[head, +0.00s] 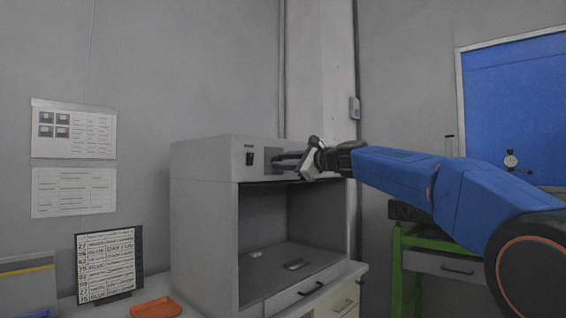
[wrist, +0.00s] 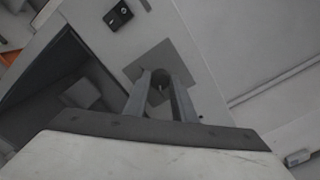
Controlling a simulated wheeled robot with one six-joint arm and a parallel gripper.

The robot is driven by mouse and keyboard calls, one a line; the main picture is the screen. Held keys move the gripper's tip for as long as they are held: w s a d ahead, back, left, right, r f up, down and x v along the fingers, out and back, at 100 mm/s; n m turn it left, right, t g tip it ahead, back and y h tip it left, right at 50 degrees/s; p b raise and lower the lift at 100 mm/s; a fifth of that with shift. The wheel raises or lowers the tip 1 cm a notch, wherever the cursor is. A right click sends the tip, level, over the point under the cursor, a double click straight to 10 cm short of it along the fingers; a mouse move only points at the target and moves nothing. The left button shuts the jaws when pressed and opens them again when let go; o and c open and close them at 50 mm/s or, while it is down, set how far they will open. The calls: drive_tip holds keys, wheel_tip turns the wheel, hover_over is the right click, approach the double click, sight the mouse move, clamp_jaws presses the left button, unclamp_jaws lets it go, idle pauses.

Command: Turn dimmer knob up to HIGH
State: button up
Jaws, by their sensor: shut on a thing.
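The dimmer knob (wrist: 157,80) shows in the wrist view as a small dark form between my fingertips. It sits on a square grey plate (wrist: 138,67) on the upper front panel of a grey cabinet (head: 202,220). My gripper (head: 276,160) reaches the panel from the right, its two fingers on either side of the knob. In the wrist view my gripper (wrist: 160,78) is shut on the knob, near the middle of the plate. The fingers hide the knob in the head view. I cannot read any HIGH mark or the knob's angle.
A black rocker switch (head: 249,157) is on the panel left of the knob. The cabinet's open bay (head: 288,225) lies below, with small items on its floor. A list stand (head: 109,262) and an orange tray (head: 156,307) are at left. A green-framed bench (head: 398,265) stands at right.

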drive_tip(key=shift+f, duration=0.1)
drive_tip(key=o, duration=1.1)
drive_tip(key=shift+c, duration=0.2)
drive_tip(key=shift+d, duration=0.1)
drive_tip(key=v, duration=1.7)
drive_tip(key=shift+s+d, duration=0.15)
drive_tip(key=s+d+f+n+g+h, duration=0.2)
drive_tip(key=s+d+f+n+h, duration=0.2)
drive_tip(key=s+f, duration=1)
drive_tip(key=s+d+f+n+g+h, duration=0.2)
drive_tip(key=s+d+f+n+h, duration=0.3)
drive_tip(key=s+d+f, duration=0.6)
drive_tip(key=s+d+f+n+g+h, duration=0.2)
drive_tip(key=s+d+f+n+h, duration=0.3)
drive_tip(key=s+f, duration=1.1)
wheel_tip(320, 180, down, 11)
drive_tip(key=shift+s+d+n, duration=0.35)
drive_tip(key=shift+d+n, duration=0.65)
drive_tip(key=shift+d, duration=0.2)
